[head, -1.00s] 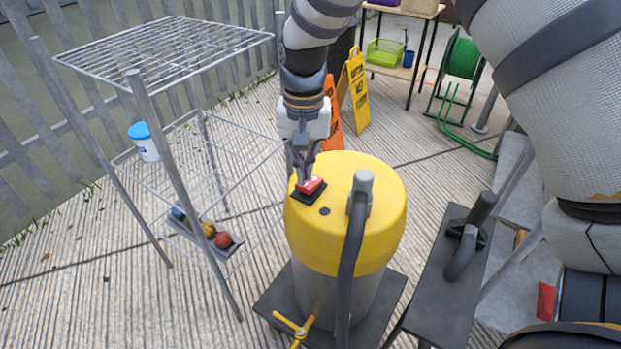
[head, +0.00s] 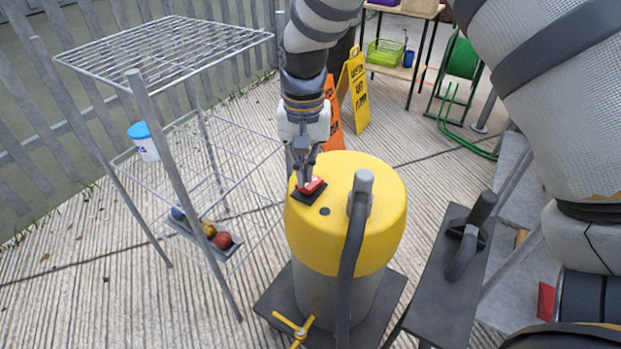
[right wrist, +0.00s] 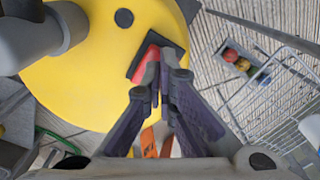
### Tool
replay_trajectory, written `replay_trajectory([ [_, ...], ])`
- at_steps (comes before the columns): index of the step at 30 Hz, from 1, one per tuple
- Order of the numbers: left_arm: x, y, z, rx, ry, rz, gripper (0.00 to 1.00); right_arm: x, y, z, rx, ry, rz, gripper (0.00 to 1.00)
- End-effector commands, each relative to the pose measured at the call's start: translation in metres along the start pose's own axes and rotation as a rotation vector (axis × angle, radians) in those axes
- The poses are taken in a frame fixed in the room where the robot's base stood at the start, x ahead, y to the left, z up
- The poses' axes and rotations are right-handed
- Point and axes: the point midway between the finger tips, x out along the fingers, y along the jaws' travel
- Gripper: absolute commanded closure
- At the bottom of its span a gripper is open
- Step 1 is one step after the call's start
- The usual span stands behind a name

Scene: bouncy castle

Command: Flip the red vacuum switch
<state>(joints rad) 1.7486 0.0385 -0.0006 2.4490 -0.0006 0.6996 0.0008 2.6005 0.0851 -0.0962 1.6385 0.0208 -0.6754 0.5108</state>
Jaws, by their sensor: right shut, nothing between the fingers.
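The red vacuum switch (head: 311,186) is a red rocker in a black base on top of the yellow vacuum (head: 365,215). It also shows in the right wrist view (right wrist: 146,62), partly hidden behind my fingers. My right gripper (head: 304,180) is shut and empty, pointing down with its fingertips at the switch, seemingly touching it or just above it. In the right wrist view the fingertips (right wrist: 160,70) overlap one side of the rocker. Which way the rocker is tilted is hard to tell. My left gripper does not show.
A grey hose (head: 352,250) rises from the vacuum's lid beside the switch. A wire rack (head: 165,50) stands to the left, with a small tray of balls (head: 222,240) low on it. Orange and yellow signs (head: 355,90) stand behind. A dark bench (head: 445,290) is at right.

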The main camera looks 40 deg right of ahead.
Motion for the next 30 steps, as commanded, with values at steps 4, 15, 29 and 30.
replay_trajectory([
  [4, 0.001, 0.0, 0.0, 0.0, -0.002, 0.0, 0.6, 0.003, 0.0, 0.0, 0.0, -0.001, 0.0, 1.0],
  [15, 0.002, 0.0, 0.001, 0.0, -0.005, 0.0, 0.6, 0.008, 0.0, 0.0, 0.0, -0.001, 0.0, 1.0],
  [29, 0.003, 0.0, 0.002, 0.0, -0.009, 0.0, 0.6, 0.015, 0.0, 0.0, 0.0, 0.0, 0.0, 1.0],
  [30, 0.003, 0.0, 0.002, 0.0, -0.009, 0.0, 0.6, 0.016, 0.0, 0.0, 0.0, -0.001, 0.0, 1.0],
])
